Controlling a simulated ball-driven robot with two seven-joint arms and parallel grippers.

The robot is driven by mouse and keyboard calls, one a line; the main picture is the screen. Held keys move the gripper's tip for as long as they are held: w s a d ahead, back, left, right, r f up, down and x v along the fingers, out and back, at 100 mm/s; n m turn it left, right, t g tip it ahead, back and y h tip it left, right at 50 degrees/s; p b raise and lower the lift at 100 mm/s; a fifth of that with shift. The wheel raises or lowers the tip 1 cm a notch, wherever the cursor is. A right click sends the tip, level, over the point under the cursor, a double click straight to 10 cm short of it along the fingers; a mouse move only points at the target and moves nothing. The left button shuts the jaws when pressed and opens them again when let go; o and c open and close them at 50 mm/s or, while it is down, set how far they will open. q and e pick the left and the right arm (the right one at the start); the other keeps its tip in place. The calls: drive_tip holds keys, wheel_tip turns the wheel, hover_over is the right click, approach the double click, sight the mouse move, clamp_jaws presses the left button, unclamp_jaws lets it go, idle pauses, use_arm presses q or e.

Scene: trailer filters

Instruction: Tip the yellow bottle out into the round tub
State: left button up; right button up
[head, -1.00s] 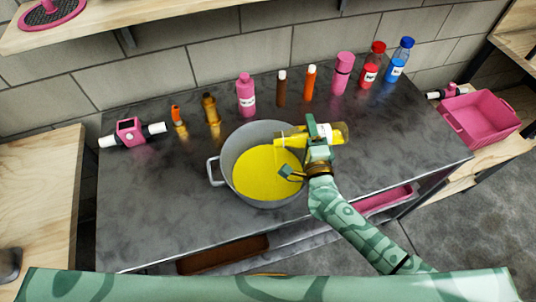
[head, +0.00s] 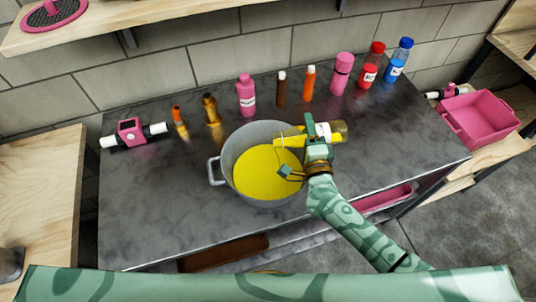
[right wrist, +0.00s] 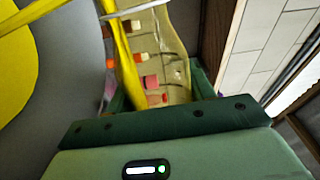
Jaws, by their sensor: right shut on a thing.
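The yellow bottle (head: 337,131) is a clear bottle with a white label and some yellow liquid in it. My right gripper (head: 316,134) is shut on it and holds it lying nearly level, its mouth to the left over the round tub (head: 232,136). The tub is a grey metal pot with side handles, standing on the counter with yellow liquid (head: 265,175) inside. In the right wrist view a yellow stream (right wrist: 123,55) runs from the bottle (right wrist: 165,50), beside the tub's yellow liquid (right wrist: 15,60). My left gripper is not in view.
Behind the tub stand a pink bottle (head: 246,97), several tubes and bottles, and red (head: 370,68) and blue (head: 398,63) capped bottles. A pink device (head: 130,131) lies at the left. A pink crate (head: 478,118) sits at the right. The counter's left front is clear.

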sight(295, 127)
drive_tip(key=shift+r+n+p, duration=0.35)
drive_tip(key=shift+n+p, duration=0.05)
drive_tip(key=shift+p, duration=0.15)
idle(0.5)
drive_tip(key=shift+s+a+f+n+p, duration=0.1)
drive_tip(key=shift+a+n+p, duration=0.15)
drive_tip(key=shift+n, duration=0.35)
drive_tip(key=shift+w+a+f+n+p, duration=0.1)
drive_tip(key=shift+a+n+p, duration=0.15)
drive_tip(key=shift+n, duration=0.35)
drive_tip(key=shift+s+a+f+n+p, duration=0.1)
drive_tip(key=shift+a+n+p, duration=0.15)
drive_tip(key=shift+n, duration=0.35)
idle(0.9)
drive_tip(key=shift+s+a+r+n+y+p, duration=0.1)
drive_tip(key=shift+a+r+n+y+p, duration=0.1)
drive_tip(key=shift+a+r+n+p, duration=0.5)
drive_tip(key=shift+a+r+n+y+p, duration=0.2)
drive_tip(key=shift+a+r+n+p, duration=0.1)
drive_tip(key=shift+n+p, duration=0.75)
idle(1.8)
